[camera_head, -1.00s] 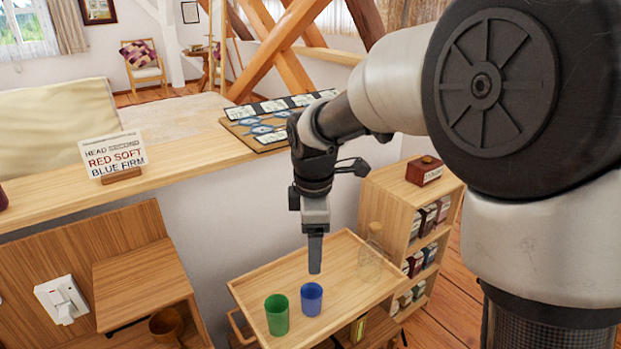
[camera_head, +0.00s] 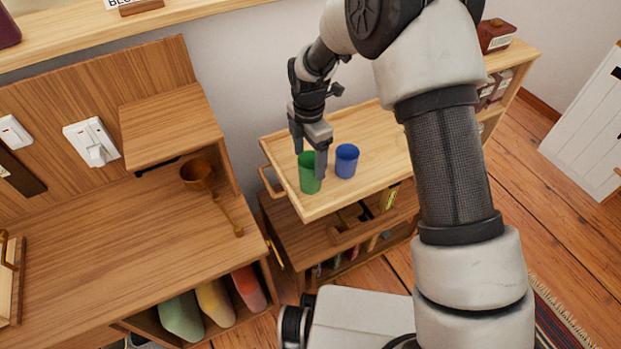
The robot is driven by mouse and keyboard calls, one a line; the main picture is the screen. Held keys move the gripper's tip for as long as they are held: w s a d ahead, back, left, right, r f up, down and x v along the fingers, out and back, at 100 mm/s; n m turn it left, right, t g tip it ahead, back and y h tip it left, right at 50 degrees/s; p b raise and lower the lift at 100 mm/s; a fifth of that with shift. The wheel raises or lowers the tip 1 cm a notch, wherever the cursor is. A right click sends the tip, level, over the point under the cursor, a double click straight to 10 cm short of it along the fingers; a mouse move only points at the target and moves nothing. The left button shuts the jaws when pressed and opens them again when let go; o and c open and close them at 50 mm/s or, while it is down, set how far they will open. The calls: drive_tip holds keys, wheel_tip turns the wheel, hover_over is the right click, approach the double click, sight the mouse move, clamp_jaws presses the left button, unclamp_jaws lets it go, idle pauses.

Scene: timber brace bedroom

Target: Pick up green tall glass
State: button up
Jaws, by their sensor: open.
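The green tall glass (camera_head: 309,180) stands upright on the light wooden tray top (camera_head: 375,188) of a small cart, near its left end. My gripper (camera_head: 309,154) is open and points down at the rim of the green glass. One finger overlaps the glass's upper right side in the picture; the other shows up and to the left of the rim. I cannot tell whether either finger touches the glass or reaches inside it. A shorter blue glass (camera_head: 346,162) stands just right of the green glass.
The cart's tray has a raised rim and a side handle (camera_head: 268,182). A low shelf with a dark red box (camera_head: 495,36) stands at right. My arm hides the tray's right part.

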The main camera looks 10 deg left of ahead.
drive_tip(key=shift+w+d+f+b, duration=0.1)
drive_tip(key=shift+f+b, duration=0.35)
drive_tip(key=shift+f, duration=1.15)
drive_tip(key=shift+w+f+b, duration=0.1)
drive_tip(key=shift+f+b, duration=0.35)
drive_tip(key=shift+f, duration=1.1)
drive_tip(key=shift+r, duration=0.1)
drive_tip(key=c, duration=1.2)
